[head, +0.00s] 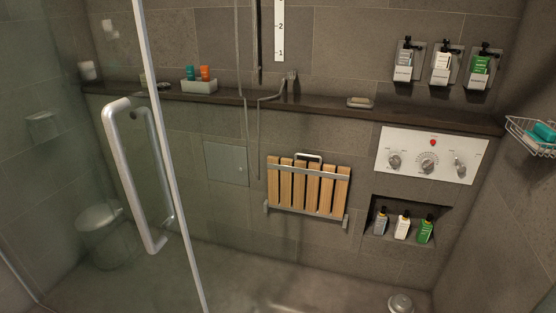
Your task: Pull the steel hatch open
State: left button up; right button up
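A flat grey square hatch (225,163) is set in the tiled wall below the long shelf, left of the folded wooden seat. It looks closed and flush with the wall, with a small dark spot near its right edge. I cannot tell what the spot is. Neither of my grippers shows in the head view.
A glass door with a big metal handle (130,175) stands at the left, nearer than the hatch. A slatted seat (308,184) is folded against the wall. A bin (103,232) stands behind the glass. A shower hose hangs just right of the hatch. The middle floor looks clear.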

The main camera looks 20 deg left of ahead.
aim_at(226, 162)
jog(key=i+u, duration=0.25)
jog(key=i, duration=0.35)
jog(key=i+l+u, duration=0.1)
jog(key=i+u, duration=0.15)
jog(key=i, duration=0.35)
jog(key=i+l+u, duration=0.25)
jog(key=i, duration=0.35)
